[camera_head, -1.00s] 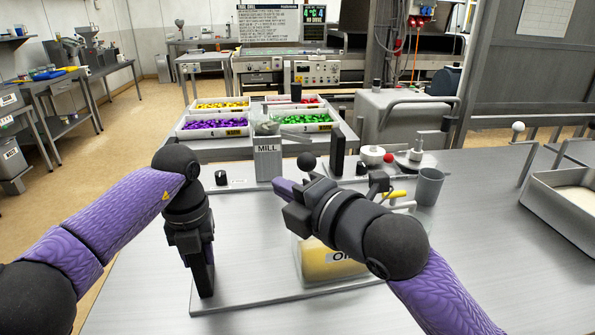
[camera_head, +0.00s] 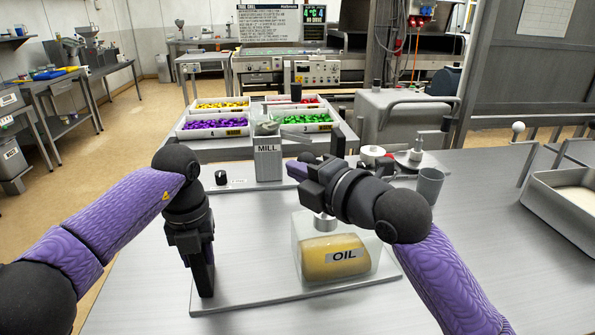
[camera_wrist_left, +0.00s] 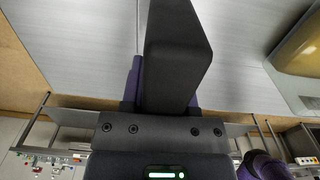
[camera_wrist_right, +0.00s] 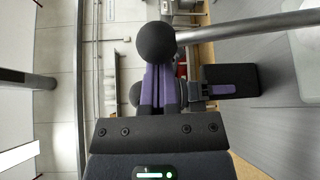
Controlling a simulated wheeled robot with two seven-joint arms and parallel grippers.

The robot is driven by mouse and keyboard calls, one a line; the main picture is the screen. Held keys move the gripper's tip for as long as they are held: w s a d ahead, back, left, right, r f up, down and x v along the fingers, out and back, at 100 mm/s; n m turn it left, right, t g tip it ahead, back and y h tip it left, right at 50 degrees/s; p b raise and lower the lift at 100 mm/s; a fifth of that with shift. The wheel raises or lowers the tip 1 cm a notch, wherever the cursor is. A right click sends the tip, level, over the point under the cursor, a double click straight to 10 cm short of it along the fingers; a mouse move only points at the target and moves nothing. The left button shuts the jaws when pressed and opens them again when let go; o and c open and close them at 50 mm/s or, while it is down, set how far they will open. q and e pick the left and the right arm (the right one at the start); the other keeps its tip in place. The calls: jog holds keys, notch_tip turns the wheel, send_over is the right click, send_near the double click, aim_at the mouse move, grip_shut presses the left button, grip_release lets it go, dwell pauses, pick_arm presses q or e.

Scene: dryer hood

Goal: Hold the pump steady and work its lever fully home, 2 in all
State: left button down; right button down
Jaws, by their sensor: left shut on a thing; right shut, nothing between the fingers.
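The pump's clear oil reservoir (camera_head: 343,263), with yellow oil and an OIL label, stands on a grey base plate (camera_head: 258,288). My left gripper (camera_head: 203,258) points down, shut on a black upright block at the plate's left side; the block (camera_wrist_left: 178,60) fills the middle of the left wrist view. A lever with a metal rod (camera_wrist_right: 250,27) and black ball knob (camera_wrist_right: 156,42) shows in the right wrist view. My right gripper (camera_wrist_right: 160,85) is shut and empty, its purple fingertips close at the knob; contact is unclear. In the head view my right arm hides most of the lever.
A grey MILL box (camera_head: 267,162) stands behind the plate, with a black upright (camera_head: 338,143) to its right. A grey cup (camera_head: 430,185) is right of my right arm. Trays of coloured pieces (camera_head: 215,127) lie behind. A metal pan (camera_head: 570,205) stands at far right.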

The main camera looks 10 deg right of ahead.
pick_arm(q)
jog(key=shift+f, duration=0.25)
pick_arm(e)
jog(key=shift+d+r+m, duration=0.15)
jog(key=shift+d+m, duration=0.25)
pick_arm(q)
jog(key=shift+s, duration=0.1)
pick_arm(e)
jog(key=d+m+t+y, duration=0.1)
jog(key=d+m+t, duration=0.3)
jog(key=d+m, duration=0.3)
jog(key=shift+w+d+r+m, duration=0.25)
jog(key=shift+w+d+m, duration=0.05)
jog(key=shift+d+m, duration=0.1)
dwell(0.3)
pick_arm(q)
jog(key=shift+a, duration=0.1)
pick_arm(e)
jog(key=s+d, duration=0.1)
jog(key=s, duration=0.8)
jog(key=shift+s+d+f, duration=0.25)
